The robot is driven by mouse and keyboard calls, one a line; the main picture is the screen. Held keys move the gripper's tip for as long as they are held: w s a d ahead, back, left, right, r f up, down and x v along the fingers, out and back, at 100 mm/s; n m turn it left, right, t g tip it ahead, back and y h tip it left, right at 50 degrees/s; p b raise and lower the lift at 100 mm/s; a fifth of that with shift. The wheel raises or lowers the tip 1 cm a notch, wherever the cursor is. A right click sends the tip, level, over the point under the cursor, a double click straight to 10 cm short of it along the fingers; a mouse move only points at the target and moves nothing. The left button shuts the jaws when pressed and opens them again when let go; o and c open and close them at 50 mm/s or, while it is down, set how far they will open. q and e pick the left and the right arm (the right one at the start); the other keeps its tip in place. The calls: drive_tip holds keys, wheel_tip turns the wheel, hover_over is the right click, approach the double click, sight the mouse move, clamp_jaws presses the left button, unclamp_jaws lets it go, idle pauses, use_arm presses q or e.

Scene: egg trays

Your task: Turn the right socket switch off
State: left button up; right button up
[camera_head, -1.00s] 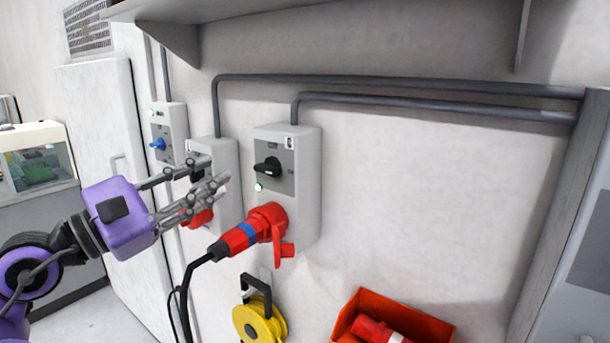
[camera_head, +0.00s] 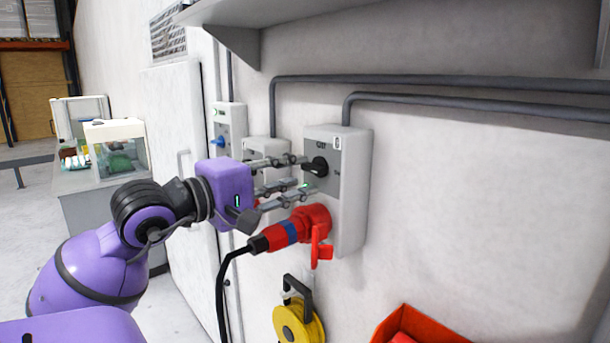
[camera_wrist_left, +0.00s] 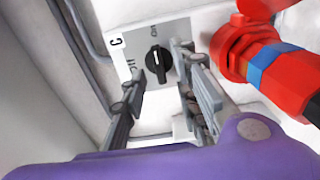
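The right socket (camera_head: 352,190) is a light grey wall box with a grey switch plate. Its black rotary switch (camera_head: 315,166) sits on that plate and also shows in the left wrist view (camera_wrist_left: 158,63), between the finger tips. A red plug (camera_head: 290,232) with a blue band is in the socket below. My right gripper is not in view.
A middle socket box (camera_head: 262,150) and a farther box with a blue switch (camera_head: 218,141) are on the same wall. A yellow cable reel (camera_head: 298,324) and a red bin (camera_head: 425,328) are below. A shelf (camera_head: 330,12) overhangs. The wall to the right is clear.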

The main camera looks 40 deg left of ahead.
sight(315, 168)
use_arm(q)
drive_tip(key=w, duration=0.2)
drive_tip(key=shift+w+d+r, duration=0.1)
drive_tip(key=shift+w+d, duration=0.05)
drive_tip(key=shift+w, duration=0.15)
clamp_jaws()
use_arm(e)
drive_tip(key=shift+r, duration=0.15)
